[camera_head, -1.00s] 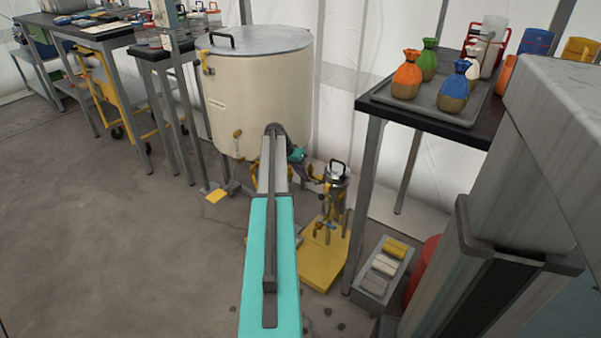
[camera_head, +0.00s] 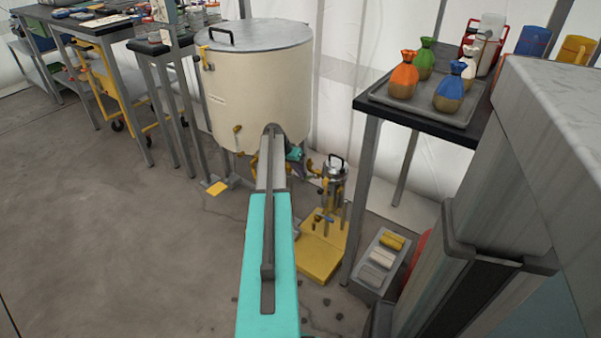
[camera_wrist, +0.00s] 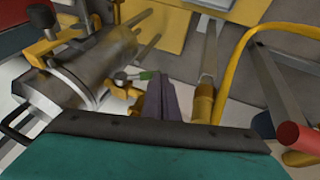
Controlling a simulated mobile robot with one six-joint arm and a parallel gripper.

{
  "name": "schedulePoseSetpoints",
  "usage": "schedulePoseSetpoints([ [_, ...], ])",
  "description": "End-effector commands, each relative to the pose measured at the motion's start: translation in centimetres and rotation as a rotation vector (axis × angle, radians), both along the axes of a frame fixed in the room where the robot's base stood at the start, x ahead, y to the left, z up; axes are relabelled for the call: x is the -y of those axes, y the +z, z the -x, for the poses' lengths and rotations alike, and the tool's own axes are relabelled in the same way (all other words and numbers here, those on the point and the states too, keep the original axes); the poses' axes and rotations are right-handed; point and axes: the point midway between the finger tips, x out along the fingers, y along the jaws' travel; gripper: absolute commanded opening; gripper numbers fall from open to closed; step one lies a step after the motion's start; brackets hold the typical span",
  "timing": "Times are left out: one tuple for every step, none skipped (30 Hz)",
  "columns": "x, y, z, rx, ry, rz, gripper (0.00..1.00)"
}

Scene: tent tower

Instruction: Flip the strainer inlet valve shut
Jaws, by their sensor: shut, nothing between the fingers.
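The strainer (camera_head: 335,184) is a metal cylinder with a black top handle, on a yellow stand right of the big cream tank. In the wrist view the strainer (camera_wrist: 100,62) lies across the upper left. A small valve (camera_wrist: 130,77) with a green-tipped lever sits on yellow fittings beside it. I cannot tell for sure that this is the inlet valve, or its setting. My gripper (camera_wrist: 160,85) is shut and empty, its dark purple fingers close to the right of that lever; contact cannot be told. In the head view my gripper is mostly hidden behind my arm.
The cream tank (camera_head: 258,95) stands just behind my wrist. A yellow hose (camera_wrist: 240,60) curves at the right of the wrist view. A black table (camera_head: 450,130) with a tray of small sacks and a grey box of rolls (camera_head: 368,278) stand right. Floor at left is clear.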

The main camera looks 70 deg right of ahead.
Motion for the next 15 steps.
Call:
schedulePoseSetpoints([
  [-0.01, -0.06, 0.01, 0.000, 0.000, -0.001, 0.00],
  [-0.01, -0.06, 0.03, 0.000, 0.000, -0.001, 0.00],
  [-0.01, -0.06, 0.03, 0.000, 0.000, -0.001, 0.00],
  [-0.01, -0.06, 0.04, 0.001, -0.001, -0.001, 0.00],
  [-0.01, -0.05, 0.04, 0.001, -0.001, -0.001, 0.00],
  [0.00, -0.05, 0.05, 0.001, -0.001, -0.001, 0.00],
  [-0.02, -0.05, 0.05, 0.001, -0.001, -0.001, 0.00],
  [-0.01, -0.04, 0.06, 0.001, -0.001, -0.001, 0.00],
  [-0.01, -0.03, 0.05, 0.001, -0.001, -0.001, 0.00],
  [-0.01, 0.00, 0.04, 0.001, -0.001, -0.001, 0.00],
  [-0.01, 0.05, 0.02, 0.001, -0.001, -0.001, 0.00],
  [-0.01, 0.14, -0.03, 0.000, 0.000, -0.001, 0.00],
  [-0.01, 0.24, -0.10, 0.000, 0.000, -0.001, 0.00],
  [-0.02, 0.34, -0.16, 0.000, 0.000, -0.001, 0.00],
  [-0.02, 0.54, -0.29, 0.000, 0.000, 0.000, 0.00],
])
